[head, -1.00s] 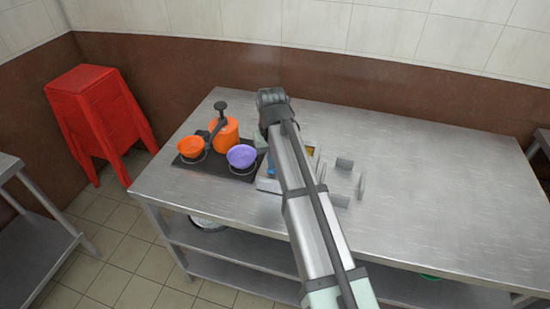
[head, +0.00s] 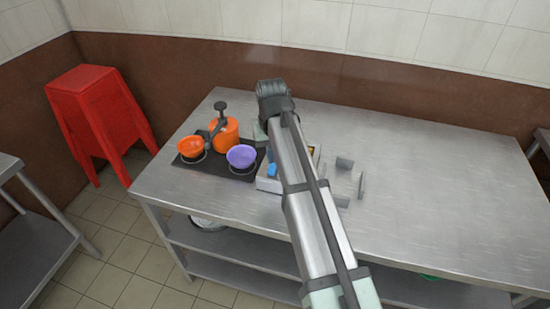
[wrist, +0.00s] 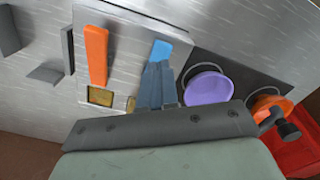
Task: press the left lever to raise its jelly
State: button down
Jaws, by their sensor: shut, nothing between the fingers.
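The lever box (head: 267,184) is pale and stands on the steel table, partly hidden by my arm in the head view. Its blue lever (head: 272,170) is the left one there; in the wrist view the blue lever (wrist: 161,50) is right of the orange lever (wrist: 97,55). My gripper (wrist: 158,66) is shut and empty, its fingertips at the near end of the blue lever. I cannot tell whether they touch. A yellow jelly window (wrist: 100,96) shows beside the orange lever's end. The area by the blue lever's end is mostly hidden by my fingers.
Beside the box, a black hob (head: 215,171) carries an orange bowl (head: 191,146), a purple bowl (head: 241,156) and an orange pot (head: 225,134). A grey frame (head: 361,185) stands to the right. The table's right side (head: 450,190) is clear.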

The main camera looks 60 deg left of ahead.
aim_at(273, 169)
notch_tip(273, 169, up, 5)
jog(key=shift+r, duration=0.2)
dwell(0.6)
dwell(0.4)
